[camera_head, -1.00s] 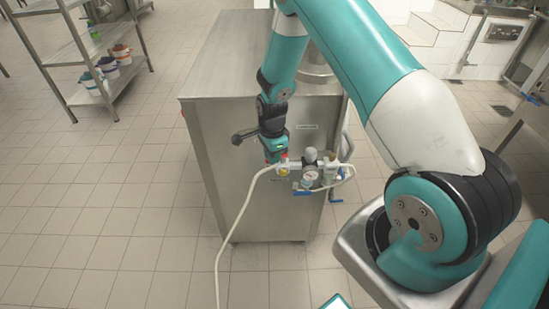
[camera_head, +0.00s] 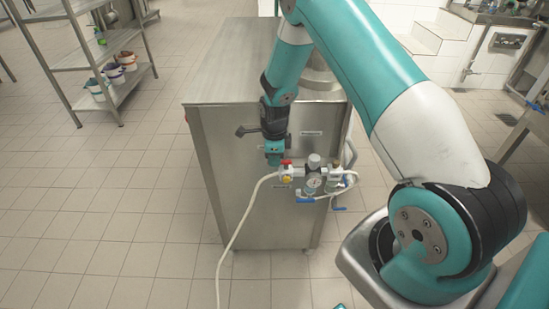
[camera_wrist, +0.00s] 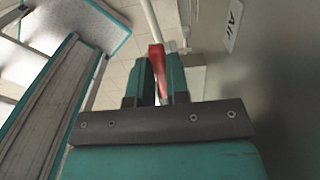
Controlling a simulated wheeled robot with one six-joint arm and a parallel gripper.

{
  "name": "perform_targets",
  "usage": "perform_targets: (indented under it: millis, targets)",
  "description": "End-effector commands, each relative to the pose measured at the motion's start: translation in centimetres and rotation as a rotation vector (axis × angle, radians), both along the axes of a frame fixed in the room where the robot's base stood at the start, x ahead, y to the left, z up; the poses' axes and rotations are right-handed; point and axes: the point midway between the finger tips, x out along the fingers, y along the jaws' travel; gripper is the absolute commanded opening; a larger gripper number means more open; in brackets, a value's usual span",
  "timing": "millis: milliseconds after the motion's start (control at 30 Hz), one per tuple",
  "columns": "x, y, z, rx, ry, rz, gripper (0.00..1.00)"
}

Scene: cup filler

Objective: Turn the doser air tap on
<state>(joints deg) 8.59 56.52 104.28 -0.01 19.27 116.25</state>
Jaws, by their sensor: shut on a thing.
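The doser air tap has a small red handle (camera_head: 286,162) on the white air fitting at the front of the steel cabinet. In the wrist view the red handle (camera_wrist: 158,70) stands between my two fingers. My gripper (camera_head: 274,163) hangs down at the left end of the fitting, and its jaws (camera_wrist: 158,82) are closed on the handle. The fingers hide part of the handle and most of the valve body below it. An "Air" label (camera_wrist: 233,25) is on the panel to the right.
A pressure gauge (camera_head: 313,182) and blue levers (camera_head: 306,200) sit just right of the tap. A pale hose (camera_head: 240,222) drops from the fitting to the floor. The steel cabinet (camera_head: 225,150) stands close behind my gripper. Floor to the left is free, up to the shelf rack (camera_head: 125,88).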

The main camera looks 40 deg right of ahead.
Motion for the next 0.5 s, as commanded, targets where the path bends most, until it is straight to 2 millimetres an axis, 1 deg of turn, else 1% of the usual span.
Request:
perform_targets:
  millis: [233,267,300,333,367,500]
  targets:
    - [0.19,-0.17,0.16,-0.003,-0.006,-0.006,0.0]
    - [0.19,-0.17,0.16,-0.003,-0.006,-0.006,0.2]
    - [0.17,-0.16,0.15,-0.003,-0.005,-0.006,0.3]
    - [0.16,-0.15,0.14,-0.003,-0.005,-0.005,0.36]
    - [0.15,-0.14,0.13,-0.002,-0.005,-0.005,0.41]
    - [0.1,-0.08,0.08,-0.002,-0.003,-0.003,0.41]
